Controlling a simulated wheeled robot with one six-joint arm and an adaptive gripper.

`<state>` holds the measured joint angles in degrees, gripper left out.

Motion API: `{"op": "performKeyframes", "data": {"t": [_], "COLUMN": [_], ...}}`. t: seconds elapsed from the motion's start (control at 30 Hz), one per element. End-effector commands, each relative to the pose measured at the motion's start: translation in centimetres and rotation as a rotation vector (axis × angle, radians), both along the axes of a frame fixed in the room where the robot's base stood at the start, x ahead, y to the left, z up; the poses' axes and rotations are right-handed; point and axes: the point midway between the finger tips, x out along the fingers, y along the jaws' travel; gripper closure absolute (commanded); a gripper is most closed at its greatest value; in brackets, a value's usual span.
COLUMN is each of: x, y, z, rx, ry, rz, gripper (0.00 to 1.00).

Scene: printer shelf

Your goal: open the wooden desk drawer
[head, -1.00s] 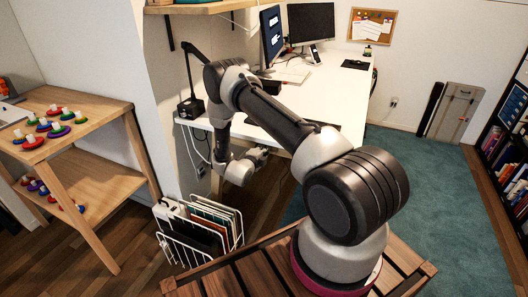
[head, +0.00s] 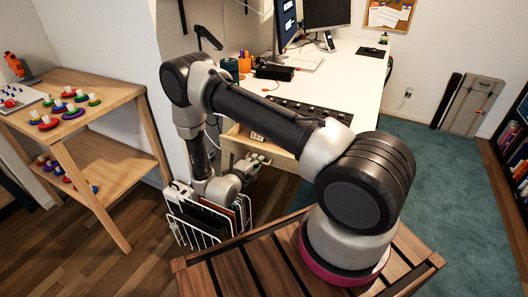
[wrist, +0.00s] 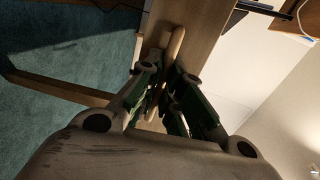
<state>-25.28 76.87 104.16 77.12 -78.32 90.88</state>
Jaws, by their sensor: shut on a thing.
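The wooden desk drawer (head: 235,142) is under the near edge of the white desk. It stands partly pulled out, and a bit of its inside shows in the head view. Its wooden front (wrist: 204,28) and bar handle (wrist: 176,42) show in the wrist view. My gripper (head: 262,159) is at the drawer front, below the desk edge. In the wrist view my gripper (wrist: 160,88) has its fingers on both sides of the handle and is shut on it. The far part of the drawer is hidden by my arm and the desk top.
The white desk (head: 345,75) carries monitors, a keyboard and a black box. A white wire rack (head: 200,232) with folders stands on the floor close under my arm. A wooden shelf table (head: 90,110) with coloured pieces is at the left. Teal carpet lies at the right.

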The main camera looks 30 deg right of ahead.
Motion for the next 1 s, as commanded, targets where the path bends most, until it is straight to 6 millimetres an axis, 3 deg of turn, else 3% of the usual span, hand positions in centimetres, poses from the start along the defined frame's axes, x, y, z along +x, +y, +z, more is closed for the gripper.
{"op": "performKeyframes", "data": {"t": [0.1, 0.33, 0.87, 0.9, 1.0], "x": [-1.3, -3.0, -3.5, -3.5, -3.5], "y": [1.9, 4.0, 4.6, 4.6, 4.6], "z": [0.0, 0.0, 0.0, 0.0, 0.0], "rx": [0.0, 0.001, 0.001, 0.001, 0.001], "ry": [0.001, 0.001, 0.0, 0.0, 0.0], "rz": [0.005, 0.003, 0.001, 0.001, 0.001], "gripper": [1.0, 1.0, 1.0, 0.87, 0.83]}}
